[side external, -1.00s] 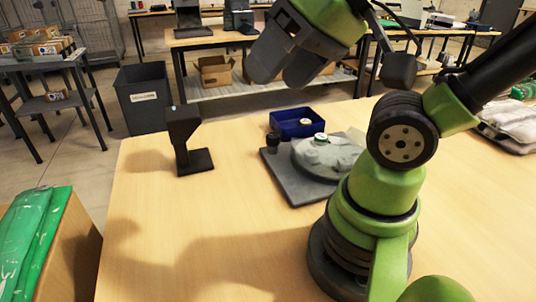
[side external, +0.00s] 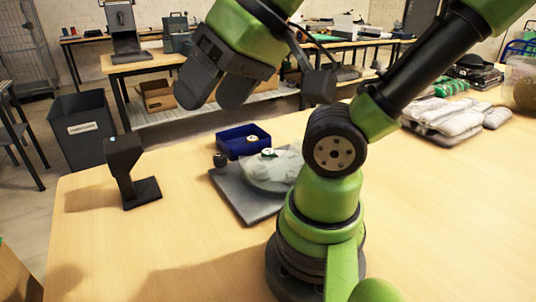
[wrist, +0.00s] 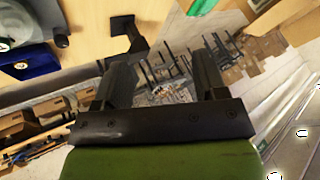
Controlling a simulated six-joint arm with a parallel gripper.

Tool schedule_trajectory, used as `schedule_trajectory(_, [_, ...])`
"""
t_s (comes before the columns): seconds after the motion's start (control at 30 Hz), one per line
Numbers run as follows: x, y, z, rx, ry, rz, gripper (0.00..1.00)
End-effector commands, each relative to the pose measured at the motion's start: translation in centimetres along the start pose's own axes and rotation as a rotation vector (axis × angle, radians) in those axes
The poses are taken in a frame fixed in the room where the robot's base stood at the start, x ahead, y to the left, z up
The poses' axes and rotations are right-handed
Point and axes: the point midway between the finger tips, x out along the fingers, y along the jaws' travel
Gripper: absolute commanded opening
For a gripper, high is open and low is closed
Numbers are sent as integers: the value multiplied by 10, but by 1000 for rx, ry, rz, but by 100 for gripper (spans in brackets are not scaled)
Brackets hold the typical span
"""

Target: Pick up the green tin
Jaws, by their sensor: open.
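A small tin with a green-and-white top (side external: 269,152) sits on the round grey disc (side external: 262,178) of a dark square base. It appears to be the green tin, though it is small in the picture. Another small tin (side external: 252,139) is in the blue bin (side external: 232,150) behind the disc; this bin also shows in the wrist view (wrist: 35,62). My gripper (side external: 212,98) is open and empty, high above the table and up-left of the tin in the side view. In the wrist view nothing is between my fingers (wrist: 162,75).
A black stand (side external: 128,170) is left of the disc. A small dark round object (side external: 220,160) is beside the blue bin. Packed garments (side external: 445,115) lie at the right. The table front (side external: 150,250) is clear. A grey waste bin (side external: 82,130) stands beyond the table.

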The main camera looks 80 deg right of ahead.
Motion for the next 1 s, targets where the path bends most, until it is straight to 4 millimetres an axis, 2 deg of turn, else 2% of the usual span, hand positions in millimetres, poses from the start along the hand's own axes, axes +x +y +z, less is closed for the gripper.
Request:
schedule_trajectory(0.37, [0, 0, 0, 0, 0, 0, 66])
schedule_trajectory(0.43, [0, 0, 0, 0, 0, 0, 72])
schedule_trajectory(0.73, [2, 2, -3, -14, 0, 17, 72])
schedule_trajectory(0.87, [12, 22, -20, -125, -17, 133, 72])
schedule_trajectory(0.97, [26, 54, -43, -307, -76, 287, 72])
schedule_trajectory(1.0, [32, 71, -52, -394, -118, 349, 72])
